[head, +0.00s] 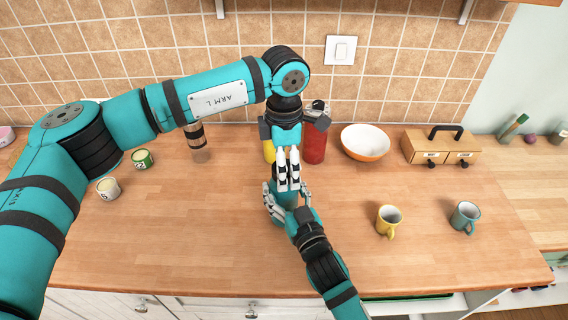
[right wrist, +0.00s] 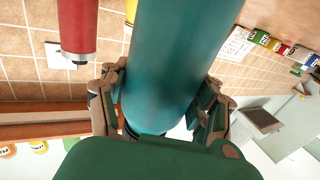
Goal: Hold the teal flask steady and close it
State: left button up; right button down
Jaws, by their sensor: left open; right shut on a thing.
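The teal flask (right wrist: 170,60) stands between the fingers of my right gripper (right wrist: 160,105) in the right wrist view. My right gripper also shows in the head view (head: 287,204), shut around the flask's body. In the head view only a little of the flask (head: 286,199) shows, between the two grippers. My left gripper (head: 288,185) points down right above the flask, with its fingers close together but open. The fingers and hand hide the flask's top, so I cannot see its lid or whether it is closed.
A red container (head: 315,149) and a partly hidden yellow one (head: 268,151) stand just behind. A white-and-orange bowl (head: 365,142) and a wooden box (head: 440,147) are at the back right. A yellow mug (head: 388,220) and a teal mug (head: 464,217) stand right. The counter's front left is clear.

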pick_arm(q)
notch_tip(320, 180, up, 12)
dwell(0.4)
jog(key=shift+f, duration=0.15)
pick_arm(e)
jog(key=shift+c, duration=0.9)
grip_release()
jog(key=shift+s+d, duration=0.2)
jog(key=shift+s, duration=0.25)
jog(key=v, duration=1.1)
